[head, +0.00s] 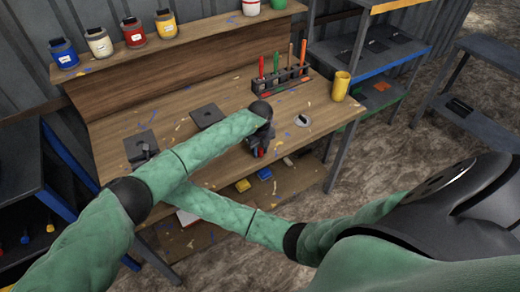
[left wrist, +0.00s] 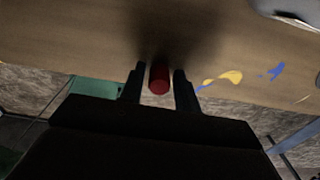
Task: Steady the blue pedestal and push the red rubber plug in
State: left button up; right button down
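The red plug (left wrist: 159,78) is a short cylinder, seen end-on in the left wrist view. It stands between the two dark fingers of my left gripper (left wrist: 160,76), with a narrow gap on each side. In the head view my left gripper (head: 258,149) points down at the bench near its front edge, with small bits of red and blue at its tips. I cannot make out the blue pedestal clearly; the gripper covers most of that spot. My right arm passes below the left arm, and its gripper cannot be made out clearly.
Paint jars stand on the shelf (head: 190,42) behind. My arms cross over the left front of the bench.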

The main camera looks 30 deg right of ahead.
pick_arm(q)
jog(key=shift+o, duration=0.6)
